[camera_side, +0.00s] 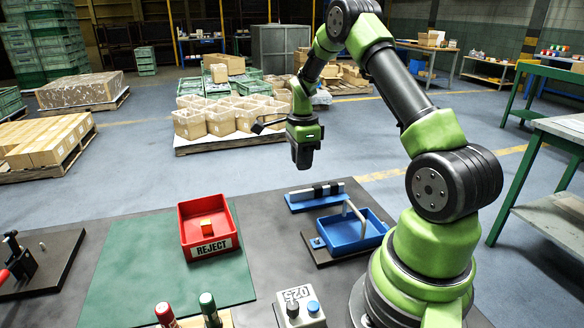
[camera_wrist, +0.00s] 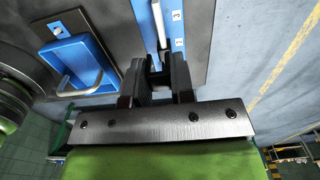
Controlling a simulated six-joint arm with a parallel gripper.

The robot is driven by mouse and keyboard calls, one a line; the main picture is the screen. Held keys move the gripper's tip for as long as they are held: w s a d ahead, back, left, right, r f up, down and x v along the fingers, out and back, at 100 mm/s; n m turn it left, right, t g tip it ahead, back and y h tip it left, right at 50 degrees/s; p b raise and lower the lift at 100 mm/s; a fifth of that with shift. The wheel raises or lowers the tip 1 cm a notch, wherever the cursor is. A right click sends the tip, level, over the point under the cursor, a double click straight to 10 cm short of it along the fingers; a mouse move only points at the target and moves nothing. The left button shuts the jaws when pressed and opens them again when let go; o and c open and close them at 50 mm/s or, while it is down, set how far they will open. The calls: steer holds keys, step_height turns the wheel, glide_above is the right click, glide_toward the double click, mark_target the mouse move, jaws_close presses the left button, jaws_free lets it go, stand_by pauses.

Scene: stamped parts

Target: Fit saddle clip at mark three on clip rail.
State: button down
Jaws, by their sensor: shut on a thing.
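My gripper (camera_side: 303,166) hangs in the air above and behind the left part of the clip rail (camera_side: 300,196), with a gap below it. In the wrist view the gripper (camera_wrist: 156,84) is shut on a dark piece, likely the saddle clip; it blends with the dark fingers, so its shape is unclear. The rail is a grey strip on a blue base and carries two dark clips (camera_side: 326,189). In the wrist view the rail (camera_wrist: 158,22) runs up from the fingers, with labels 3 (camera_wrist: 178,17) and 2 (camera_wrist: 179,43) beside it.
A blue tray (camera_side: 338,243) with a pale bar across it stands in front of the rail. A red reject bin (camera_side: 185,238) holding an orange block (camera_side: 206,228) stands at left on a green mat (camera_side: 125,275). A button box (camera_side: 300,310) is at the front.

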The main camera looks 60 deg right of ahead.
steer(key=shift+f, duration=2.9)
steer(key=shift+f, duration=1.65)
steer(key=c, duration=0.9)
jaws_free()
step_height(320, 180, up, 10)
